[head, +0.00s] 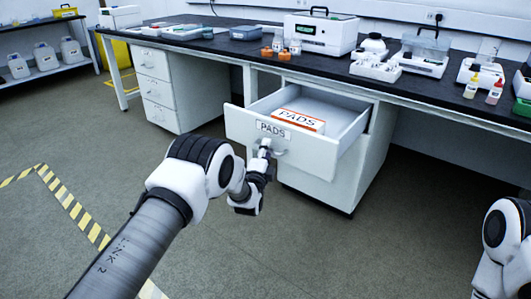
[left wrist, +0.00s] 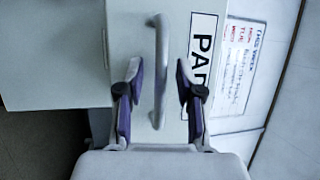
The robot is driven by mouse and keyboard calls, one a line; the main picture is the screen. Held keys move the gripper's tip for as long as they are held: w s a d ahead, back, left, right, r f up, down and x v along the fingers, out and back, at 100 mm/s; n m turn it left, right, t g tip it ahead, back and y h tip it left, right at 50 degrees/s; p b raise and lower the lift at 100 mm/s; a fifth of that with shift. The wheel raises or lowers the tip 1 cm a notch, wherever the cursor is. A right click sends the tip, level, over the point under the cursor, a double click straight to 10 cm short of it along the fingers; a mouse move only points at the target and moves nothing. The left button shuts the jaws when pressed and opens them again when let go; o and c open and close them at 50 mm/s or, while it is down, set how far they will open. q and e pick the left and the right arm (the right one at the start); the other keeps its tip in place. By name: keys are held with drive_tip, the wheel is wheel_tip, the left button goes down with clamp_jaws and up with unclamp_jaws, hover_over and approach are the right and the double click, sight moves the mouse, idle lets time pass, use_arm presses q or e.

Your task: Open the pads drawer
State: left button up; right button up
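The pads drawer (head: 240,127) is pulled out from the white cabinet under the bench, and its front carries a "PADS" label (head: 272,130). A white and orange box marked "PADS" (head: 300,121) lies inside it. My left gripper (head: 266,149) is at the drawer handle (head: 281,152). In the left wrist view, the handle (left wrist: 160,60) runs between the two fingers of the left gripper (left wrist: 158,80), with a gap on each side. The fingers are apart and open. My right gripper is out of view.
The dark bench top (head: 225,43) carries instruments, including a white box device (head: 321,33) and small bottles (head: 494,92). A second drawer cabinet (head: 157,88) stands to the left. The floor in front is clear, with yellow-black tape (head: 75,208) at left.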

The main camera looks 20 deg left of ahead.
use_arm(q)
drive_tip(key=s+f, duration=0.2)
drive_tip(key=s, duration=0.9)
drive_tip(key=shift+s+d, duration=0.35)
drive_tip(key=shift+f, duration=0.2)
drive_tip(key=s+a+f+n+g, duration=0.2)
drive_tip(key=s+f+g, duration=0.3)
drive_tip(key=s+f, duration=0.45)
drive_tip(key=s+a+f+n+g, duration=0.2)
drive_tip(key=s+f+n+g, duration=0.15)
drive_tip(key=s+f, duration=0.6)
drive_tip(key=s+d+f+n+g+h, duration=0.1)
drive_tip(key=s+f+n+g, duration=0.35)
drive_tip(key=s, duration=0.85)
drive_tip(key=s+d+f+n+g, duration=0.1)
drive_tip(key=s+n+g, duration=0.6)
drive_tip(key=s, duration=0.6)
wheel_tip(320, 180, up, 33)
drive_tip(key=p, duration=3.2)
drive_tip(key=shift+w+p, duration=0.35)
drive_tip(key=shift+w, duration=0.05)
